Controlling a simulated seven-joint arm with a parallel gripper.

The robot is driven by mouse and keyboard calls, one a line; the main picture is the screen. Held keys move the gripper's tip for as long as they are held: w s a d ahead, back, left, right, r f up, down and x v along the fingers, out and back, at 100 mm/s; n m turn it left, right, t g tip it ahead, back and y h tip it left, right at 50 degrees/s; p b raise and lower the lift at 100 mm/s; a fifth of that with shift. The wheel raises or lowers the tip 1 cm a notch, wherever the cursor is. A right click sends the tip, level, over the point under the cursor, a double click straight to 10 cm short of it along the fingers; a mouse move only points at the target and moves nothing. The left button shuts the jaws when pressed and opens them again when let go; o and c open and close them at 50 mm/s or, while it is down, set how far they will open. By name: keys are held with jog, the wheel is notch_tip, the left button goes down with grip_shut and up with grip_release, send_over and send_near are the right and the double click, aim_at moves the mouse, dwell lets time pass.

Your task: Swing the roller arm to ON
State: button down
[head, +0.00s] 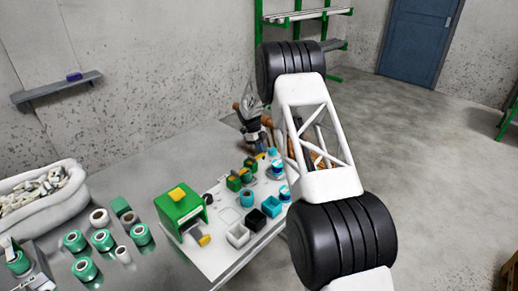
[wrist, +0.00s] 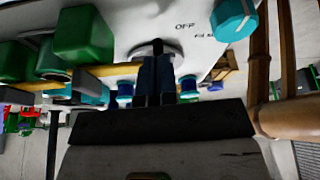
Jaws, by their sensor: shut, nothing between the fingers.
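My gripper (wrist: 156,92) shows in the wrist view, its two dark fingers together and empty, pointing at a white panel (wrist: 195,35). A slim black piece (wrist: 157,47) stands in front of a pale round base at the fingertips. I cannot tell whether it is the roller arm or whether the fingers touch it. The panel carries the printed word OFF, and a cyan knob (wrist: 234,19) is to its right. In the head view my gripper (head: 262,148) is low over the far end of the white board (head: 222,215). The roller arm cannot be made out there.
Green blocks (wrist: 84,35) stand left of the fingers in the wrist view. In the head view the board carries a green box (head: 180,208), open bins (head: 238,236) and several small green and cyan fittings. Green spools (head: 102,240) and a white basket (head: 40,212) stand left.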

jog(key=shift+s+d, duration=1.35)
jog(key=shift+d, duration=0.05)
jog(key=shift+s+d, duration=0.3)
jog(key=shift+s, duration=0.4)
jog(key=shift+s+d, duration=0.3)
jog(key=shift+s, duration=0.4)
jog(key=shift+w, duration=0.1)
jog(key=shift+w+d+f, duration=0.1)
jog(key=shift+w+d, duration=0.05)
jog(key=shift+w, duration=0.7)
jog(key=shift+w+d, duration=0.15)
jog(key=shift+w, duration=0.8)
jog(key=w+r, duration=0.3)
jog(key=r, duration=0.6)
jog(key=shift+w+d+r, duration=0.2)
jog(key=shift+w+d, duration=0.1)
jog(key=shift+w, duration=0.05)
